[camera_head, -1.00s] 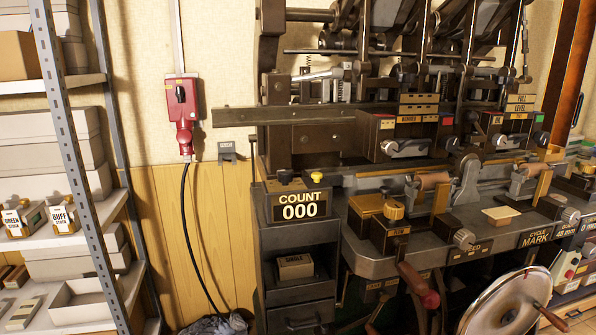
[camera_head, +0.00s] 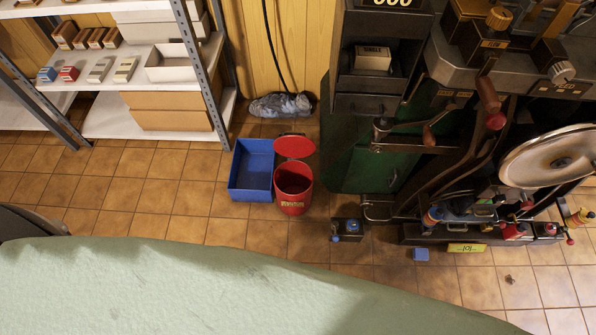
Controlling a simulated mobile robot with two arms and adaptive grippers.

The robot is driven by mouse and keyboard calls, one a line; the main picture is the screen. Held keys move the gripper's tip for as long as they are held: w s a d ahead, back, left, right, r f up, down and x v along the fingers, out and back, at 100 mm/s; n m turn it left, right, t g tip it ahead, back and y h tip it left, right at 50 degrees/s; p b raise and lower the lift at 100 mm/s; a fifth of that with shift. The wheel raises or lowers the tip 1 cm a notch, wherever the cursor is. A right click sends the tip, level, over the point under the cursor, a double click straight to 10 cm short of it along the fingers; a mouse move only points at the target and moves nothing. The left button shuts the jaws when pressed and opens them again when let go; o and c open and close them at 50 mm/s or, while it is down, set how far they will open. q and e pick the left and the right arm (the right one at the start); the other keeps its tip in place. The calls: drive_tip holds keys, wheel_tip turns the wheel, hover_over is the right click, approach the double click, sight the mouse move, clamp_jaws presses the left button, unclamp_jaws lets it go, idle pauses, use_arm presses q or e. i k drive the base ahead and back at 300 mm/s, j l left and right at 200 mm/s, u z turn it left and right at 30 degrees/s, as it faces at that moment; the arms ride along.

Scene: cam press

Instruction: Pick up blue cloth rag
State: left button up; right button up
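Neither of my grippers is in view.
A blue bin (camera_head: 251,170) and a red bucket (camera_head: 293,190) with a red lid (camera_head: 295,147) stand in front of the cloth. The shelf rack (camera_head: 106,127) is left, the press machine (camera_head: 480,75) right. Floor left of the bin is clear.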

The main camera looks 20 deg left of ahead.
sight(422, 255)
drive_tip(key=z, duration=1.25)
